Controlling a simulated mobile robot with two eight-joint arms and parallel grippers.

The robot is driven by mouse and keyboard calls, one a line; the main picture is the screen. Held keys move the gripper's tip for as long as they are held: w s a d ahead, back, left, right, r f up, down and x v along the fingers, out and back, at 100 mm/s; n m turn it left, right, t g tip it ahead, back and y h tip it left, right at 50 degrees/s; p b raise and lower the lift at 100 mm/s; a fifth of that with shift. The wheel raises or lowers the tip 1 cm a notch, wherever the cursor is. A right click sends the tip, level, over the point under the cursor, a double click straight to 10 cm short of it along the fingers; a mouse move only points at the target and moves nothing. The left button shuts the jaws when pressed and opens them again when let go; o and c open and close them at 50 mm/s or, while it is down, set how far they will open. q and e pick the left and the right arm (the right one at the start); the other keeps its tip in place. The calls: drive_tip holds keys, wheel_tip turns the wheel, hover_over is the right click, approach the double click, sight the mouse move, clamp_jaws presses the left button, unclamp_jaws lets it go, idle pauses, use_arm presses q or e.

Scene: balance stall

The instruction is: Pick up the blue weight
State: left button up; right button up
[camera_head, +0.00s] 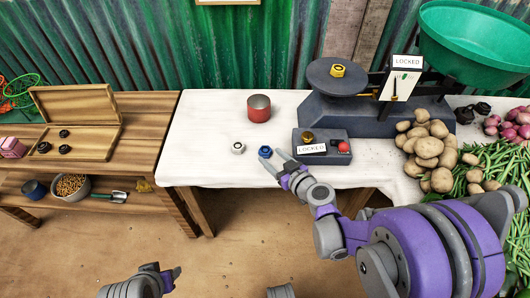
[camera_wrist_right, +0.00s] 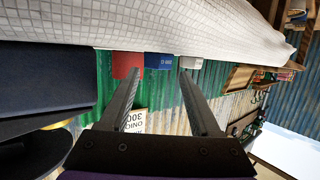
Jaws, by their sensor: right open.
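The blue weight (camera_head: 265,152) is a small blue piece on the white-clothed table, near its front edge. My right gripper (camera_head: 273,160) is low over the cloth, just to its front right, with its fingers pointing towards it. In the right wrist view the fingers (camera_wrist_right: 159,78) are apart with nothing between them, and the blue weight (camera_wrist_right: 158,61) shows beyond the tips, roughly between them. I cannot tell whether a finger touches it. My left gripper (camera_head: 165,277) is at the bottom edge, away from the table; its jaw opening is unclear.
A white weight (camera_head: 238,147) stands left of the blue one. A red can (camera_head: 259,108) is behind. A dark box with a "LOCKED" label (camera_head: 322,148) is close on the right, before the scale (camera_head: 365,113). Potatoes (camera_head: 428,150) lie further right. The cloth's left part is clear.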

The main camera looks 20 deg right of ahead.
sight(267, 151)
drive_tip(key=x, duration=0.3)
drive_tip(key=b+x, duration=0.1)
drive_tip(key=x, duration=0.1)
drive_tip(key=shift+w+d+f, duration=0.1)
drive_tip(key=shift+w+d, duration=0.1)
drive_tip(key=shift+w, duration=0.05)
drive_tip(key=shift+s, duration=0.1)
clamp_jaws()
